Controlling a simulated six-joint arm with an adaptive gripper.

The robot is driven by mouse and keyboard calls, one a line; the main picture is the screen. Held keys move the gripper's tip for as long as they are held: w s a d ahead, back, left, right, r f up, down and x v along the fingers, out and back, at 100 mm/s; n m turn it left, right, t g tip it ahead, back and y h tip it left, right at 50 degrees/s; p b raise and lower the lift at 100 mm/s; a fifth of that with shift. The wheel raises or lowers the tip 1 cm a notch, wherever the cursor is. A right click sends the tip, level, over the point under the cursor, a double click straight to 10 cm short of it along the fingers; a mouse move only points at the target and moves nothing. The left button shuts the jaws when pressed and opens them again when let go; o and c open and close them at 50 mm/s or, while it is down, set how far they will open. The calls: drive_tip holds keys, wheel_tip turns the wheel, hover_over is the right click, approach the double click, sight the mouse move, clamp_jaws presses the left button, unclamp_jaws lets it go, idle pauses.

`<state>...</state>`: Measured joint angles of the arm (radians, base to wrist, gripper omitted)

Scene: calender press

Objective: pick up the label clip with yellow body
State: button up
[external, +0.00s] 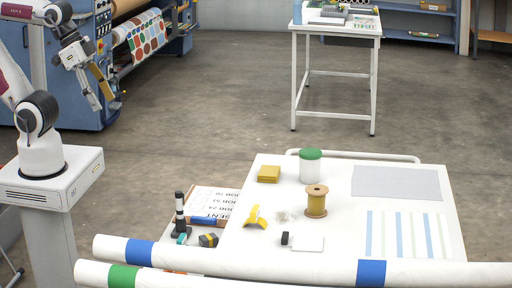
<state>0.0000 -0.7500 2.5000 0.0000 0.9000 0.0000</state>
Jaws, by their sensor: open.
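A small yellow piece with a pale patch (255,217), which looks like the label clip with yellow body, lies on the white table (330,170), left of a wooden spool. It is small in the picture, so its exact form is hard to tell. My gripper (104,100) hangs at the upper left, in front of the blue machine, far from the table. Its fingers are apart with nothing seen between them.
Near the yellow piece are the spool (316,203), a green-lidded jar (310,167), a yellow block (268,174), a clear crumpled bit (285,214) and a white card (308,243). White rolls (300,265) cross the front edge. The black-yellow item (208,240) sits left.

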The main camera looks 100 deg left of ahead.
idle(0.3)
drive_tip(key=w+a+f+t, duration=0.1)
drive_tip(key=w+a+f, duration=0.15)
drive_tip(key=w, duration=0.65)
drive_tip(key=w+a+f+t, duration=0.1)
drive_tip(key=w+f, duration=0.3)
drive_tip(key=w, duration=0.4)
drive_tip(key=w+a+f+t, duration=0.1)
drive_tip(key=w+f+t, duration=0.15)
drive_tip(key=w, duration=0.65)
drive_tip(key=w+a+f+m, duration=0.1)
drive_tip(key=w+f, duration=0.6)
drive_tip(key=f, duration=0.3)
drive_tip(key=t, duration=0.3)
approach(252, 210)
drive_tip(key=w, duration=0.1)
drive_tip(key=a, duration=0.1)
drive_tip(key=w, duration=0.1)
drive_tip(key=shift+w+a+f+h, duration=0.25)
drive_tip(key=shift+w+f+h, duration=0.05)
drive_tip(key=shift+s+f+t, duration=0.2)
drive_tip(key=shift+f+t, duration=0.05)
drive_tip(key=shift+f, duration=0.5)
drive_tip(key=shift+w, duration=0.1)
drive_tip(key=shift+x, duration=1.15)
drive_tip(key=shift+w+f, duration=0.1)
